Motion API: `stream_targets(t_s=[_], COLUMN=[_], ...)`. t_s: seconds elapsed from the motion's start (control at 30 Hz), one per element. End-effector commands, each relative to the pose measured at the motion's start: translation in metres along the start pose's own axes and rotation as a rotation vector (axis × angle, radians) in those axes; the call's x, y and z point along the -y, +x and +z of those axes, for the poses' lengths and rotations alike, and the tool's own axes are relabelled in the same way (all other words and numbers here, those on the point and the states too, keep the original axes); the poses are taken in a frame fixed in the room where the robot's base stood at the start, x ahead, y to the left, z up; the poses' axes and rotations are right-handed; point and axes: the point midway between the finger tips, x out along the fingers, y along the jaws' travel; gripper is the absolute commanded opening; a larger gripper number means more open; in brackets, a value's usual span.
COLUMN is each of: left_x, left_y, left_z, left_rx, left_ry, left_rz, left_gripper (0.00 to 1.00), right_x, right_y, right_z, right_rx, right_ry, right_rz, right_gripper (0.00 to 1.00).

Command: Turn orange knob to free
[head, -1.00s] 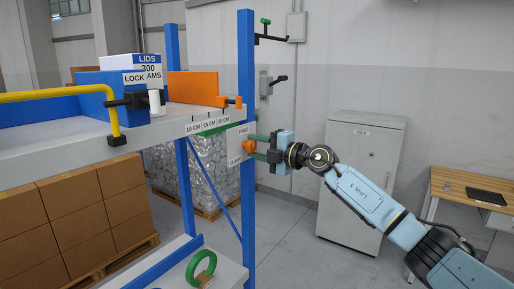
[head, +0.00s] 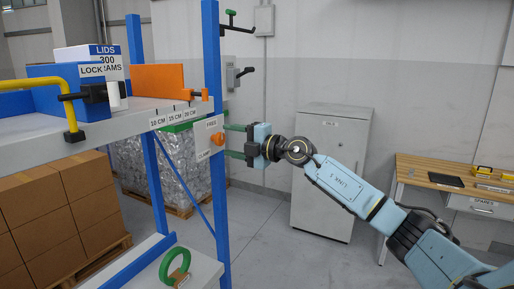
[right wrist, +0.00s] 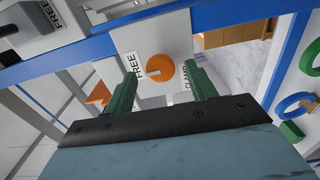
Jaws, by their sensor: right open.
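The orange knob (head: 217,139) sits on a white plate (head: 203,135) on the blue post, with FREE printed above it and CLAMP below. In the right wrist view the round knob (right wrist: 163,70) lies between the FREE and CLAMP labels, and a pale slot in it faces the FREE side. My right gripper (head: 227,140) is open. Its two green fingers point at the plate, one above and one below the knob's height, with the tips just to the right of the knob. The right wrist view shows the fingers apart on either side of the knob. My left gripper is not in view.
A blue post (head: 213,80) carries the shelf with an orange block (head: 158,80), a lids box and a yellow handle (head: 40,83). A green ring (head: 174,265) is below. A grey cabinet (head: 332,170) and a wooden desk (head: 455,175) stand behind my right arm.

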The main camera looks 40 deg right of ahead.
Motion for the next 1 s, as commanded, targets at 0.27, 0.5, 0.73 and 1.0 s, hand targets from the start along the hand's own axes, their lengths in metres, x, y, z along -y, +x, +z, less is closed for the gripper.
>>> stream_targets(t_s=[0.27,0.5,0.73,1.0], left_x=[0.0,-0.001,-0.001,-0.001], left_y=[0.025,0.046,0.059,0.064], left_z=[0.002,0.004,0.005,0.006], left_rx=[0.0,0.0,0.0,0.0], left_ry=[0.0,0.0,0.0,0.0], left_rz=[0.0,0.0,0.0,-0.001], left_gripper=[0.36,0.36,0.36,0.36], right_x=[0.006,0.006,0.004,0.001], right_y=[-0.056,-0.087,-0.103,-0.108], right_z=[0.0,0.001,0.002,-0.001], right_rx=[0.001,0.003,0.004,-0.001], right_ry=[-0.006,-0.001,0.0,-0.001], right_rz=[-0.006,-0.004,-0.003,-0.001], right_gripper=[0.56,0.56,0.56,0.56])
